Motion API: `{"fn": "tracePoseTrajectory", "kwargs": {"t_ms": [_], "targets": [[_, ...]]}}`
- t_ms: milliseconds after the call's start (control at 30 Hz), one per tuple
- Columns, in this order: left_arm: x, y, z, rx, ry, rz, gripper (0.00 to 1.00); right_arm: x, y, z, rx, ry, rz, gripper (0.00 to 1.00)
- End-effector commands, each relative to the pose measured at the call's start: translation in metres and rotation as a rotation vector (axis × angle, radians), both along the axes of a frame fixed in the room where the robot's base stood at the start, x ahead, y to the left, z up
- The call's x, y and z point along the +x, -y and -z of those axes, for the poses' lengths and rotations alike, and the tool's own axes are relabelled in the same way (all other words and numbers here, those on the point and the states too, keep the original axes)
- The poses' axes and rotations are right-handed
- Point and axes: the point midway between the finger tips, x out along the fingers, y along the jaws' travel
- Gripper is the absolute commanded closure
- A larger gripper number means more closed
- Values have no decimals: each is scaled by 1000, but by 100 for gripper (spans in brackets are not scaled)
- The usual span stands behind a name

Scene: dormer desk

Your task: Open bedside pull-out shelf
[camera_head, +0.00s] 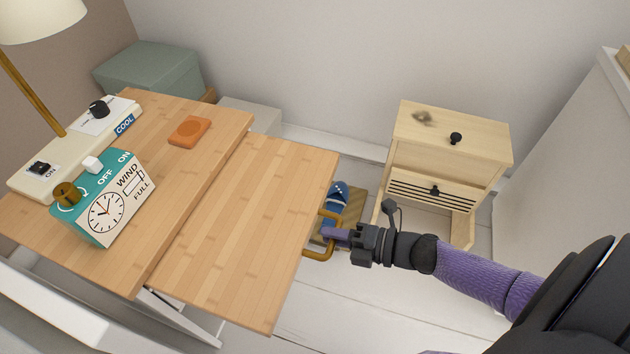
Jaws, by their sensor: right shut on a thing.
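The pull-out shelf (240,225) is a light wooden board that extends to the right from under the top of the wooden desk (190,165). A brass-coloured loop handle (318,254) sits at the shelf's right edge. My right gripper (330,234) reaches in from the right and is shut on the handle. The fingers cover part of the handle. My left gripper is not in view.
The shelf is bare. A teal and white clock box (104,205), a cream control strip (75,150) and an orange block (189,131) are on the desk. A wooden cabinet (450,130) stands at the back right.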

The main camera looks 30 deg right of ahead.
Motion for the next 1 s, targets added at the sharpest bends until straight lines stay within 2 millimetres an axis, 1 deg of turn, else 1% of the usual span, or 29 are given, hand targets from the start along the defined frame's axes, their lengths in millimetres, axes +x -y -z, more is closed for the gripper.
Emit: {"fn": "tracePoseTrajectory", "kwargs": {"t_ms": [100, 200, 600, 633, 667, 700, 767, 800, 1000], "targets": [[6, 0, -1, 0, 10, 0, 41, -9, 7, 0, -1, -3, 1, 100], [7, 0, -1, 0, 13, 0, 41, -13, 10, 1, -2, -2, 0, 100], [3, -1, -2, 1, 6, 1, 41, -14, 11, 1, -2, -1, 0, 100], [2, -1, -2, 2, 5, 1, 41, -14, 11, 1, -2, -1, 0, 76], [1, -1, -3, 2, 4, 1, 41, -14, 11, 1, -1, -2, 0, 69], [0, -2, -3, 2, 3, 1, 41, -14, 11, 1, -1, -2, 0, 61], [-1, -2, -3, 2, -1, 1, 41, -14, 11, 1, -1, -1, 0, 48], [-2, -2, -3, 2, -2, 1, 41, -14, 11, 1, -1, -1, 0, 47], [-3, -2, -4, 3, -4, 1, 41, -14, 11, 0, 0, 0, 0, 47]]}}
